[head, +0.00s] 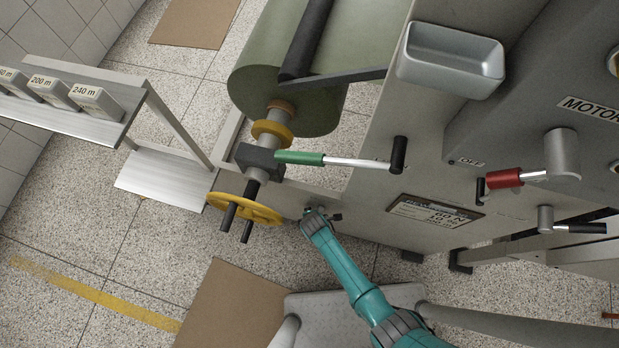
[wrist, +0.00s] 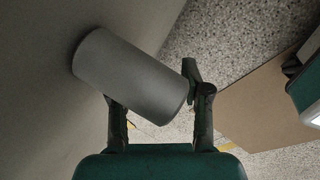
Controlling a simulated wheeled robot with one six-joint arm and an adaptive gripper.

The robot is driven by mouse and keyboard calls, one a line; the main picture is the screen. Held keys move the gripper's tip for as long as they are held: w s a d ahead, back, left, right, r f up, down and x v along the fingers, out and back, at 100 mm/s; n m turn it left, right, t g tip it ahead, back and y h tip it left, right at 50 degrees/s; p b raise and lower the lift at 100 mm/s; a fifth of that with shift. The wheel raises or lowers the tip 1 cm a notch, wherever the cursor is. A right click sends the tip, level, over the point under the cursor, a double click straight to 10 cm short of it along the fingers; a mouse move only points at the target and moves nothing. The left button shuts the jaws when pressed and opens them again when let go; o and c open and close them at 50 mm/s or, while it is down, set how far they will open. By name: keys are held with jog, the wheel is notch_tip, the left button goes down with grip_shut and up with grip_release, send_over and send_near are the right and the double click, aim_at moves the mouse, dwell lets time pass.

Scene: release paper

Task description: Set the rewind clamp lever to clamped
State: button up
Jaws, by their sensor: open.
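A lever with a green grip (head: 300,158), a bright rod and a black end knob reaches right from the dark block (head: 260,160) on the roll's shaft. I cannot tell whether this is the rewind clamp lever, and its label is partly hidden. My gripper (head: 318,212) is below it in the head view, close to the machine's side and right of the yellow handwheel (head: 240,208). In the wrist view my gripper (wrist: 160,98) is open. A thick grey cylinder (wrist: 130,75) projects from a grey surface and lies across the space between the fingers. Contact is unclear.
A red-gripped lever (head: 505,178) and a small black-handled lever (head: 580,228) sit on the machine at right. A grey tray (head: 450,62) is fixed above. A shelf with labelled blocks (head: 60,112) stands at left. A brown mat (head: 235,305) lies on open floor.

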grip_shut()
dwell(0.3)
jog(key=shift+s+d+f+g+h, duration=0.1)
jog(key=shift+d+f+g+h, duration=0.25)
jog(key=shift+h, duration=0.65)
jog(key=shift+s+d+f+g+h, duration=0.15)
jog(key=shift+d+g+h, duration=0.1)
jog(key=shift+h, duration=0.15)
grip_release()
